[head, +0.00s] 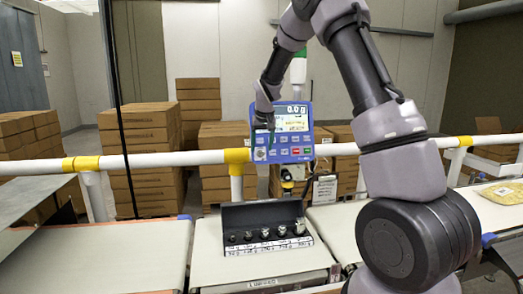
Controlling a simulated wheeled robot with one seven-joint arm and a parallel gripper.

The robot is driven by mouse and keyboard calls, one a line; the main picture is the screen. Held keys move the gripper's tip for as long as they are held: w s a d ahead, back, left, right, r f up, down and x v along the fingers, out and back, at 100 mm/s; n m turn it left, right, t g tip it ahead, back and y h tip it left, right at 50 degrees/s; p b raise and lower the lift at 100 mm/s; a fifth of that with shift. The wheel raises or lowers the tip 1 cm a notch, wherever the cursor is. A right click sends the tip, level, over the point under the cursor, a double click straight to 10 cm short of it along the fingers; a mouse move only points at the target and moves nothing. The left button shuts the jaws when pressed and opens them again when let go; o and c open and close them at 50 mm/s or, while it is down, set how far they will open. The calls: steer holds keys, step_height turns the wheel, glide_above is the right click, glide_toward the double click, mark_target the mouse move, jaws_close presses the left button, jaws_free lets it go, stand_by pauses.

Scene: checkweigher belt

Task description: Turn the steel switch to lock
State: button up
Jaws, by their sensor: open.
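The blue control panel (312,138) stands on the white rail, with a lit display reading 0.0 g. The steel switch (260,154) appears as a small round grey knob at the panel's lower left corner. Its setting is too small to read. My gripper (264,130) is open at the panel's left edge, just above the switch in the picture, with its fingers pointing down. It covers part of the panel's left side. I cannot tell whether a finger touches the panel.
A white rail (130,161) with yellow bands runs across behind the belts. A dark box of steel weights (264,219) stands on the middle belt (215,258). A yellow packet (503,193) lies on the right belt. Cardboard boxes (140,135) are stacked behind the rail.

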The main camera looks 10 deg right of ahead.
steer(key=shift+x, duration=1.05)
jaws_close()
